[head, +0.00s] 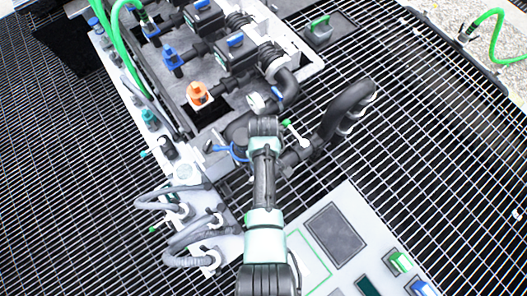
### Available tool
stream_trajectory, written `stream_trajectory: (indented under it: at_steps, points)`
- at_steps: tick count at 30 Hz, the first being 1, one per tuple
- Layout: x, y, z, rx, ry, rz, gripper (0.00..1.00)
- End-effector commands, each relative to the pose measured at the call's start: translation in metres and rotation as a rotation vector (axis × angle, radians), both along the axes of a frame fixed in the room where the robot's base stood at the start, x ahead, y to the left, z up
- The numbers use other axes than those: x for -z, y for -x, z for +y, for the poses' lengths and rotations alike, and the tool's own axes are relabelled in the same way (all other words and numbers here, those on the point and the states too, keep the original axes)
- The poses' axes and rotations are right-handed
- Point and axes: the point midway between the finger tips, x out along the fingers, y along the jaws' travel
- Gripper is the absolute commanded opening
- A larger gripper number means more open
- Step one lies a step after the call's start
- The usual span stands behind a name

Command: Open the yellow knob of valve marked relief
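No knob that looks clearly yellow shows, and I cannot read any relief marking. An orange knob (199,94) stands on the manifold (300,42), left of its black pipes. My arm reaches up from the bottom middle and ends near the manifold's front pipes, right of and below the orange knob. My gripper's fingers are not visible; the arm seems to hide them. What lies under the arm's end is hidden too.
A lever with white and green ends (296,134) lies close right of my arm. A thick black elbow pipe (346,108) rises farther right. Grey hoses (185,238) crowd the left. A panel with a green button (400,262) is at lower right. Open grating (430,150) lies right.

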Motion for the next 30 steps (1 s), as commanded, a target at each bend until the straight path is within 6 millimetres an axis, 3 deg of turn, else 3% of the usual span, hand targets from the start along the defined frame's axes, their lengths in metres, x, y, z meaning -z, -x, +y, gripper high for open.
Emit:
stream_trajectory:
  at_steps: [16,17,18,21,30]
  points:
    - [-0.0011,-0.0018,0.0004,-0.025,0.0,-0.005,0.02]
    - [-0.0011,-0.0018,0.0004,-0.025,0.0,-0.005,0.63]
    - [-0.0011,-0.0017,0.0004,-0.025,-0.001,-0.004,0.7]
    - [-0.0008,-0.0013,0.0003,-0.024,0.0,-0.004,0.88]
    - [-0.001,-0.0005,0.0001,-0.021,0.0,-0.001,0.88]
